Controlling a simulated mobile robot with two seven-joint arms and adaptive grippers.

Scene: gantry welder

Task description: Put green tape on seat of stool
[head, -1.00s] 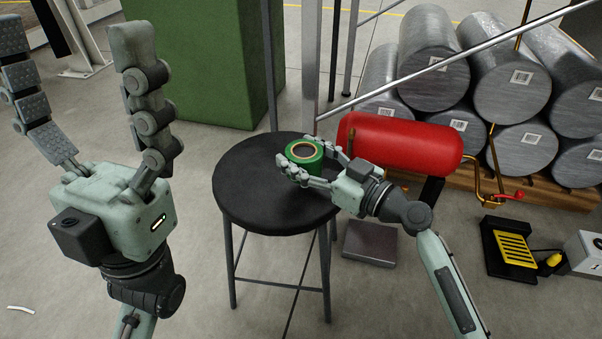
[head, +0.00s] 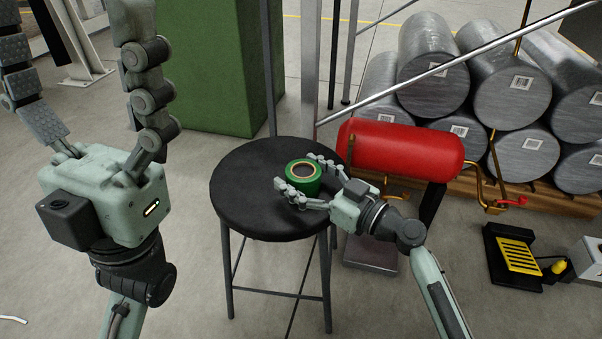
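The green tape roll (head: 303,178) appears to rest flat on the black round seat of the stool (head: 243,192), right of the seat's middle. My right gripper (head: 299,174) reaches in from the right with its fingers on either side of the roll. The fingers look slightly spread, with a small gap at the far finger; the near finger hides part of the roll's lower edge, so contact there is unclear. My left gripper (head: 85,95) is raised at the left, fingers wide apart and empty, away from the stool.
A red tank (head: 400,150) stands close behind my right gripper. Wrapped grey cylinders (head: 510,85) are stacked at the back right. A green column (head: 205,65) is behind the stool. A black and yellow stand (head: 517,256) is on the floor at right.

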